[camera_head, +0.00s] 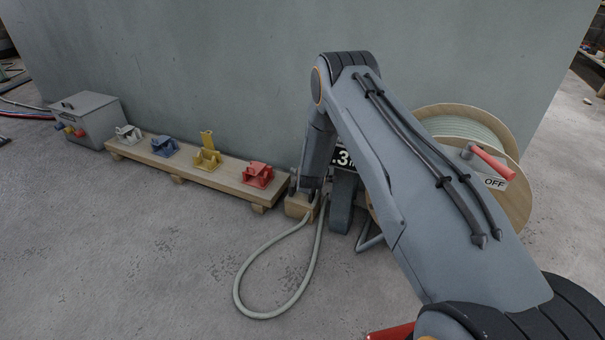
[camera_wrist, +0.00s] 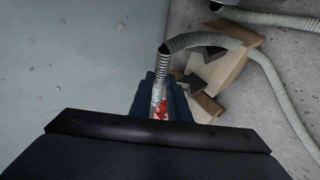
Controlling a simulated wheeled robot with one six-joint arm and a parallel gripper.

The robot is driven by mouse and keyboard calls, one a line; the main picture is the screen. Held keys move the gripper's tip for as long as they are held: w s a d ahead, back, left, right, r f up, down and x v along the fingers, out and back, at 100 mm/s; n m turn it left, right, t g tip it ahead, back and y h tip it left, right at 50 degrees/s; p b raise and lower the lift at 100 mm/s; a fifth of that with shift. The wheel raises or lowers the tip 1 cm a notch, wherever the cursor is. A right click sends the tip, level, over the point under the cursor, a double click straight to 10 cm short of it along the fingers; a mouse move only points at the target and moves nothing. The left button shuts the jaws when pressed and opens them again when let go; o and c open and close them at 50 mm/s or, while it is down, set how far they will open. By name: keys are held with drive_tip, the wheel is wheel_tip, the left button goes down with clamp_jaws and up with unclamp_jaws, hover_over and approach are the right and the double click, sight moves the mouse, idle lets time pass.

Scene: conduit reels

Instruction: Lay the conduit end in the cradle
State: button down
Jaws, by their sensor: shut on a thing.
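My gripper (camera_wrist: 160,92) is shut on the pale ribbed conduit (camera_wrist: 161,62), which runs up from between the dark fingers and bends right over a wooden block. In the head view my gripper (camera_head: 308,192) is low at the right end of the plank, beside the red cradle (camera_head: 258,175), and the conduit (camera_head: 238,285) hangs in a loop onto the floor. The plank also bears a yellow cradle (camera_head: 207,155), a blue one (camera_head: 164,146) and a grey one (camera_head: 128,134). A red part (camera_wrist: 162,109) shows between the fingers; I cannot tell what it is. The conduit's tip is hidden.
The wooden plank (camera_head: 225,175) lies along the grey wall. A grey box (camera_head: 88,118) with coloured plugs stands at its left end. The wooden block (camera_wrist: 234,65) is close to my gripper. A reel (camera_head: 520,205) with a red lever (camera_head: 492,162) stands at right. Floor at front left is clear.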

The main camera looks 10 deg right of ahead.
drive_tip(key=f+b, duration=0.1)
drive_tip(key=f, duration=0.1)
drive_tip(key=a+f+b, duration=0.1)
drive_tip(key=f, duration=0.2)
drive_tip(key=shift+a+b, duration=0.15)
drive_tip(key=shift+b, duration=0.15)
drive_tip(key=shift+f+b, duration=0.4)
drive_tip(key=shift+f, duration=0.35)
drive_tip(key=c, duration=1.6)
unclamp_jaws()
drive_tip(key=shift+o, duration=0.4)
drive_tip(key=shift+o, duration=1.2)
drive_tip(key=shift+s+r, duration=0.1)
